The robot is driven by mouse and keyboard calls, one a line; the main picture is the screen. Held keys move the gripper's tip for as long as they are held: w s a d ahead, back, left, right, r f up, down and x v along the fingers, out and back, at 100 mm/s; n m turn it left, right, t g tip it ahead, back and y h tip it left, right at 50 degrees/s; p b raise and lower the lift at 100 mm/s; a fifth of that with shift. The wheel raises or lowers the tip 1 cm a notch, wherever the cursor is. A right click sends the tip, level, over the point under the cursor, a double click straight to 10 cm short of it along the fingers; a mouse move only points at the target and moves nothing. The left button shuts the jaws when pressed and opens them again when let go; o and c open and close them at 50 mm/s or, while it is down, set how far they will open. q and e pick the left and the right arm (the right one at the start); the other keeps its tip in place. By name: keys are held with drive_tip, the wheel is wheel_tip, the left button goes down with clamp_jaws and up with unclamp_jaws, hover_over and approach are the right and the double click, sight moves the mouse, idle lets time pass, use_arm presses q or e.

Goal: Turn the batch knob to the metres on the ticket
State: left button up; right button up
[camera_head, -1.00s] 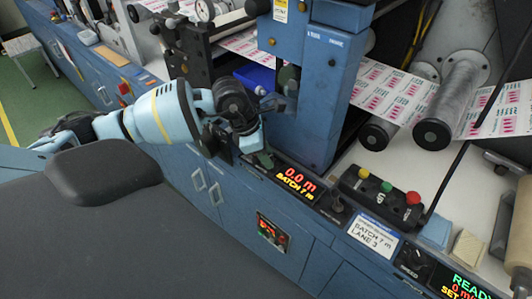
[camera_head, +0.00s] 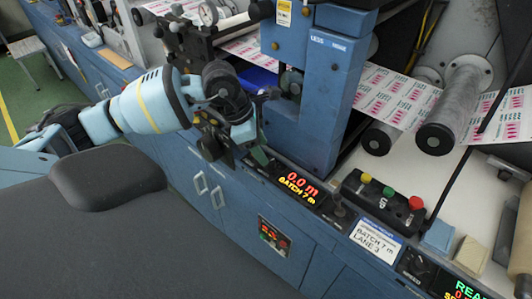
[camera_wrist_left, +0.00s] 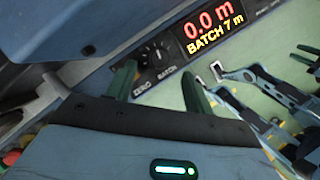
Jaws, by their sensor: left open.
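The batch knob (camera_wrist_left: 155,54) is a dark dial with tick marks, seen in the left wrist view above the BATCH label and beside the display. The display (camera_head: 297,185) reads 0.0 m and BATCH 7 m; it also shows in the left wrist view (camera_wrist_left: 213,25). The ticket (camera_head: 375,238) reads BATCH 7 m, LANE 3. My left gripper (camera_head: 259,159) is by the panel left of the display and hides the knob in the head view. Its green fingers (camera_wrist_left: 158,84) are apart and empty, with the knob beyond and between them.
A button box (camera_head: 383,203) with yellow, green and red buttons stands right of the display. A blue machine column (camera_head: 318,110) rises just behind the gripper. Rollers (camera_head: 450,105) carry the printed web at the right. A speed panel (camera_head: 415,262) is at lower right.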

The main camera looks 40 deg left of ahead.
use_arm(q)
drive_tip(key=shift+v, duration=1.5)
use_arm(e)
drive_tip(key=shift+w, duration=0.25)
use_arm(q)
drive_tip(key=shift+f, duration=0.1)
use_arm(e)
drive_tip(key=shift+s, duration=0.3)
